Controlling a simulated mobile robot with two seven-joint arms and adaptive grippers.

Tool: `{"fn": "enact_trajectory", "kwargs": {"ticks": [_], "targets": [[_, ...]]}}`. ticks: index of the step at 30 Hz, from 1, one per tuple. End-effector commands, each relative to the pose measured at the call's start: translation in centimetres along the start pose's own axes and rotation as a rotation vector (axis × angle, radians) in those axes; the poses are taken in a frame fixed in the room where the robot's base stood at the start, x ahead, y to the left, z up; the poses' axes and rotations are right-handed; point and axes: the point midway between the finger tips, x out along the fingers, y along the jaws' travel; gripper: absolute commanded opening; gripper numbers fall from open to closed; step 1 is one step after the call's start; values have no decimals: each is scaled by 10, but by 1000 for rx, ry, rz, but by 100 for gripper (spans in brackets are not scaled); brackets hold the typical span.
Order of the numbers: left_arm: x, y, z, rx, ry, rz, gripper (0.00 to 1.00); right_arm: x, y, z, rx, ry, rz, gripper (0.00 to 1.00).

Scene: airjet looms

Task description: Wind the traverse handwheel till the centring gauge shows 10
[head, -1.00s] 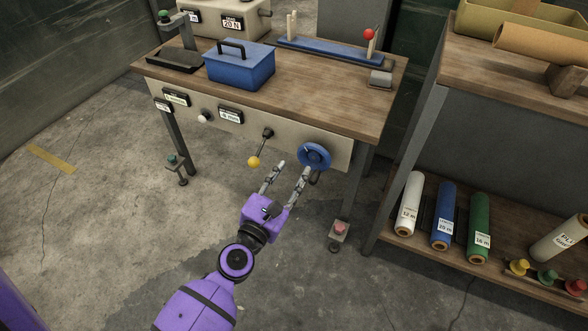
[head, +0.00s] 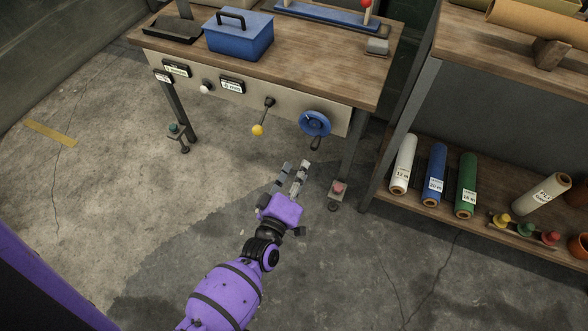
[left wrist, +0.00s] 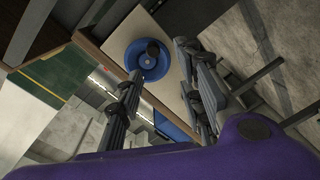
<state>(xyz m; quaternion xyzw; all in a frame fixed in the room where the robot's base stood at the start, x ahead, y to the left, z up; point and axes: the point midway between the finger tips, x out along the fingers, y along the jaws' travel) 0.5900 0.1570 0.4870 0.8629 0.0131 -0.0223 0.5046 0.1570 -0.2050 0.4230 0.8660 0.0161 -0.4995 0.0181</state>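The blue traverse handwheel (head: 312,124) is on the right part of the bench's front panel. Its dark crank handle (head: 316,143) is at the bottom of the wheel. My left gripper (head: 296,165) is open and empty, below and in front of the wheel, apart from it. In the left wrist view, the handwheel (left wrist: 138,70) shows beyond the spread fingers (left wrist: 164,88). Small displays (head: 231,86) and (head: 177,69) sit on the panel's left part. Their digits are too small to read surely, and I cannot tell which is the centring gauge. My right gripper is not in view.
A lever with a yellow knob (head: 258,130) hangs left of the wheel. A blue toolbox (head: 240,38) stands on the bench (head: 310,65). A red button pedestal (head: 337,189) stands by the right bench leg. A shelf with rolls (head: 436,175) is at right.

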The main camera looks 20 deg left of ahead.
Motion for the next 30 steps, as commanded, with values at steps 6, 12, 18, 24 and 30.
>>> {"fn": "enact_trajectory", "kwargs": {"ticks": [6,12,18,24,30], "targets": [[-6,3,11,473,5,60,34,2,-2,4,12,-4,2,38],[-1,4,10,529,12,63,34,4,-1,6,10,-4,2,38],[19,5,10,525,13,63,34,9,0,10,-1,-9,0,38],[43,6,10,524,12,62,34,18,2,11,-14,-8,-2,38],[67,7,11,524,12,63,34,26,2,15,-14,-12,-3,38]]}}
